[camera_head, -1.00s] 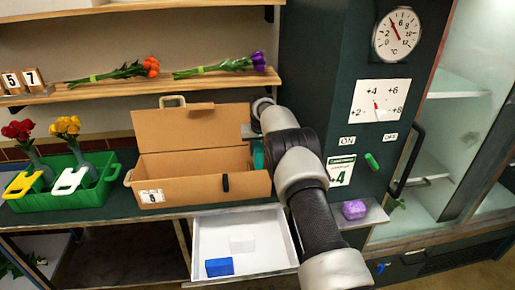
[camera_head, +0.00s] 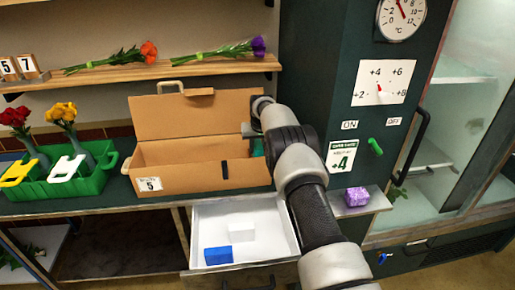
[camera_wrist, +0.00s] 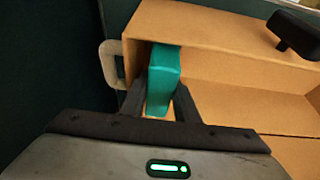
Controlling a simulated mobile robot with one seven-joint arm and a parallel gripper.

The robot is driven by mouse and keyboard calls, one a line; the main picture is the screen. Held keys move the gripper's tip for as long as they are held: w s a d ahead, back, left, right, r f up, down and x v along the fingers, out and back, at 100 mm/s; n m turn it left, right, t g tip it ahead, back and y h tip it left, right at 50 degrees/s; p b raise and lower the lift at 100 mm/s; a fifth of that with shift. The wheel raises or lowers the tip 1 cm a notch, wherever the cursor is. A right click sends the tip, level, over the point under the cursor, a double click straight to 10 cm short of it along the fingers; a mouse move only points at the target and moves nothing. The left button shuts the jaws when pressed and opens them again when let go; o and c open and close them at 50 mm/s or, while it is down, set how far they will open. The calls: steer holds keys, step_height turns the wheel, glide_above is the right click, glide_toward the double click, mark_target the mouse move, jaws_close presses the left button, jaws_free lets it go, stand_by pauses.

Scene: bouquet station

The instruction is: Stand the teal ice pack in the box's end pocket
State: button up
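The teal ice pack (camera_wrist: 164,70) stands upright between the two dark fingers of my gripper (camera_wrist: 159,104), which appear to touch both its sides. It is at one end of the open cardboard box (camera_wrist: 225,60), beside the end wall with the handle. In the head view the ice pack (camera_head: 258,147) shows as a small patch at the box's right end, its lower part hidden by the box (camera_head: 190,178). My arm covers part of that end. The pocket's floor and the pack's bottom are hidden, so I cannot tell whether it rests there.
A green caddy (camera_head: 90,183) with flower vases stands left of the box. An open white drawer (camera_head: 270,248) below holds a blue block (camera_head: 218,255) and a white block (camera_head: 242,232). A purple block (camera_head: 356,196) sits right of my arm. Bouquets lie on the shelf (camera_head: 180,70).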

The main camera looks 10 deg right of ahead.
steer(key=o, duration=0.5)
steer(key=shift+r, duration=0.1)
steer(key=b+v, duration=0.1)
steer(key=v, duration=1.6)
steer(key=shift+a+r, duration=0.15)
steer(key=shift+r, duration=0.1)
steer(key=s+r+p, duration=0.3)
steer(key=s+r, duration=1.5)
steer(key=s, duration=0.3)
steer(key=shift+t, duration=0.5)
steer(key=s+f, duration=0.1)
steer(key=s, duration=0.8)
steer(key=s+f+p, duration=0.1)
steer(key=s, duration=0.8)
steer(key=s+f, duration=0.1)
steer(key=s, duration=0.8)
steer(key=shift+p, duration=0.3)
